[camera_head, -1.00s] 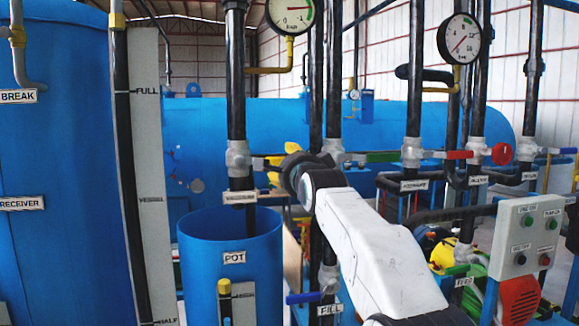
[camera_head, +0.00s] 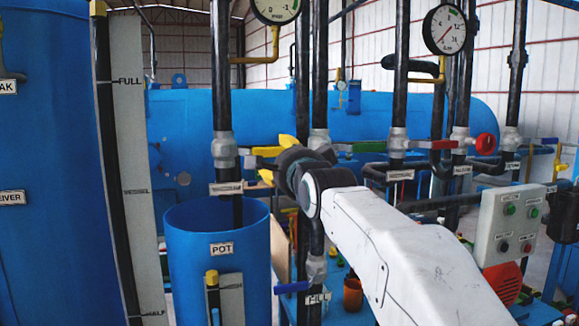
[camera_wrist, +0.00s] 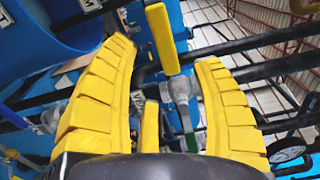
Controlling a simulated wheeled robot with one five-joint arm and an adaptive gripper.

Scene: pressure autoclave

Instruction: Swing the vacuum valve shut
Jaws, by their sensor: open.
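A grey valve (camera_head: 224,151) sits on the black pipe above the blue pot, with a yellow lever (camera_head: 264,152) pointing right towards my gripper. The label below it is too blurred to read, so I cannot confirm it is the vacuum valve. My gripper (camera_head: 277,160) has its yellow fingers apart around the lever's end region. In the wrist view my gripper (camera_wrist: 166,54) is open, with a yellow lever (camera_wrist: 162,38) between the fingertips. A grey valve body (camera_wrist: 180,88) shows beyond it. Contact cannot be told. My wrist hides part of the pipes.
A green-handled valve (camera_head: 319,143) and a red-handled valve (camera_head: 397,143) stand right of my gripper. The blue pot (camera_head: 185,262) is below left. A grey button panel (camera_head: 510,222) is at right. Black vertical pipes crowd the area; a gauge (camera_head: 445,29) hangs above.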

